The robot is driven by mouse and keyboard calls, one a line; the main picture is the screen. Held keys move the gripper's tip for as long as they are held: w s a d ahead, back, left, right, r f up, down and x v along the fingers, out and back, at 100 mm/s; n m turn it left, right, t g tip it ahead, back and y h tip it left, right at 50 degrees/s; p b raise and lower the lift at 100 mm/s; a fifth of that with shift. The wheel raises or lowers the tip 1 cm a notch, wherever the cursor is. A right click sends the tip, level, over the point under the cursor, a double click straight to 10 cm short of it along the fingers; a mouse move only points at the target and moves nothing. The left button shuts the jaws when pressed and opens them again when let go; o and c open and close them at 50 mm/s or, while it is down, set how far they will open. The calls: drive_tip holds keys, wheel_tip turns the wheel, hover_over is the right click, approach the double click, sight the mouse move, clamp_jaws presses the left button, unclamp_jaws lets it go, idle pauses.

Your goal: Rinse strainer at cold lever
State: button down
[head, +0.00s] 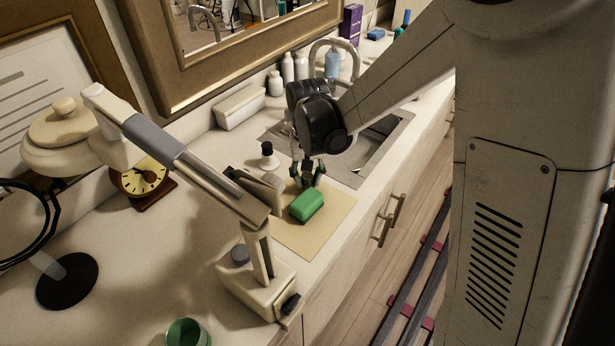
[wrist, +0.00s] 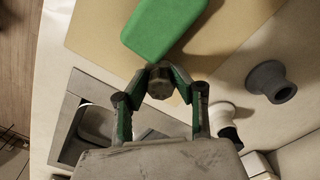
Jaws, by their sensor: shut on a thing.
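My gripper (head: 308,178) points down over the tan mat (head: 325,233), near the sink's front-left corner. In the wrist view, my gripper's fingertips (wrist: 158,80) are shut on a small grey-brown rounded piece (wrist: 160,86). I cannot tell whether this is the strainer or its knob. The green block (head: 307,207) lies on the mat just in front of the fingers; it also shows in the wrist view (wrist: 163,25). The sink (head: 378,150) is behind my gripper, partly hidden by my arm. The curved faucet (head: 352,48) stands behind it. I cannot make out a cold lever.
A beige lamp-like device (head: 258,280) with a raised arm stands left of the mat. A dark-topped white item (head: 268,157) and a beige box (head: 240,105) stand near the wall. Several bottles (head: 288,68) stand by the faucet. The counter at left centre is mostly clear.

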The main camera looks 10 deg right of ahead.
sight(308, 176)
drive_tip(key=shift+f, duration=0.1)
drive_tip(key=c, duration=1.9)
unclamp_jaws()
drive_tip(key=shift+f, duration=0.1)
drive_tip(key=o, duration=0.5)
drive_tip(key=shift+c, duration=0.2)
wheel_tip(308, 176, up, 12)
drive_tip(key=r, duration=0.1)
drive_tip(key=s+d+r+t, duration=0.2)
drive_tip(key=s+d, duration=0.4)
drive_tip(key=s, duration=0.4)
drive_tip(key=s+d+r+t, duration=0.3)
drive_tip(key=s+d+t, duration=0.2)
drive_tip(key=s, duration=0.5)
drive_tip(key=shift+d+r, duration=0.25)
drive_tip(key=shift+d, duration=0.7)
